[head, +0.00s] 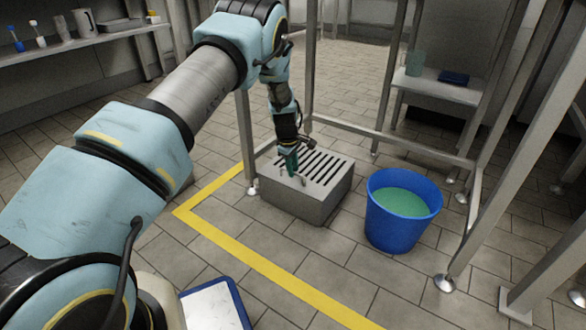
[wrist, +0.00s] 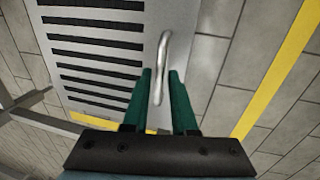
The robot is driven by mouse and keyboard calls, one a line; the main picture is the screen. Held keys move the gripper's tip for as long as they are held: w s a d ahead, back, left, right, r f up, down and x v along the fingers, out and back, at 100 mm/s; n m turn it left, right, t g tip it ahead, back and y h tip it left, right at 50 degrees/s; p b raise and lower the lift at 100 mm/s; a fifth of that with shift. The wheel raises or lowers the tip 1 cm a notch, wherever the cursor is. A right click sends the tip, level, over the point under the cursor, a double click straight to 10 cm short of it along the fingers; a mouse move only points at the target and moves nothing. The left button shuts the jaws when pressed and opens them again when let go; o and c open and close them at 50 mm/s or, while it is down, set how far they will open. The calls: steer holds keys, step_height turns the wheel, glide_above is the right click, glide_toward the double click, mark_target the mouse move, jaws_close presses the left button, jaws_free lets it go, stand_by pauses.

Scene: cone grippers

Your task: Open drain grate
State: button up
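The drain grate (head: 325,168) is a grey slotted top on a low grey box (head: 303,203) standing on the floor. In the wrist view the grate's dark slots (wrist: 95,65) lie to the left of a curved metal handle (wrist: 163,58). My gripper (head: 292,170) is over the near left part of the grate, at the handle. In the wrist view its two green fingers (wrist: 161,75) are apart, with the lower end of the handle between them. A gap shows between the fingers and the handle. The grate lies flat on the box.
A blue bucket (head: 393,231) with green liquid stands just right of the box. Metal frame legs and rails (head: 353,133) stand behind and to the right. A yellow floor line (head: 262,262) runs in front. A white tray with a blue rim (head: 213,306) is at the bottom.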

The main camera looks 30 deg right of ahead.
jaws_close()
stand_by(1.0)
